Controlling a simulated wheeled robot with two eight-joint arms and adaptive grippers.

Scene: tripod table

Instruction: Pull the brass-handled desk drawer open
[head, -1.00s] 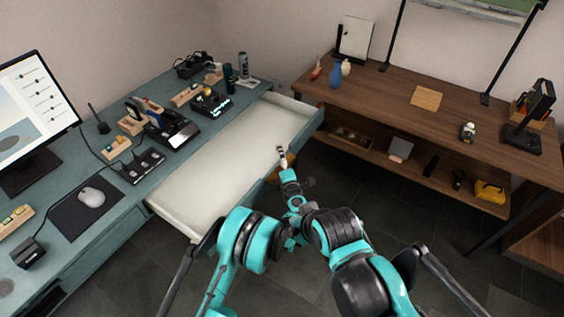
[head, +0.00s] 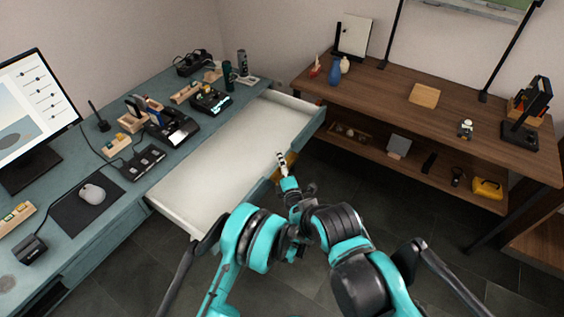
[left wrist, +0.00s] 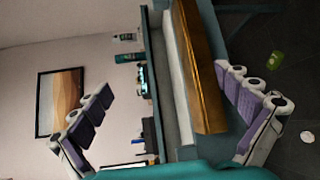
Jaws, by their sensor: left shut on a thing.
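The desk drawer (head: 235,150) stands far out of the teal desk (head: 75,215), with its pale, empty inside showing in the head view. Its brass handle (head: 291,159) is on the drawer front, mostly behind my gripper. In the left wrist view the brass handle (left wrist: 203,75) is a long gold bar along the teal front. My left gripper (head: 282,161) is at the middle of the drawer front, shut on the handle. Its fingers also show in the left wrist view (left wrist: 165,82), on either side of the front; the exact contact is hidden. My right gripper is not in view.
A monitor (head: 28,115), mouse (head: 92,193) and several small devices stand on the desk. A brown wooden table (head: 390,100) with a lower shelf stands at right, close to the drawer's far corner. Dark floor (head: 400,215) is clear between drawer and table.

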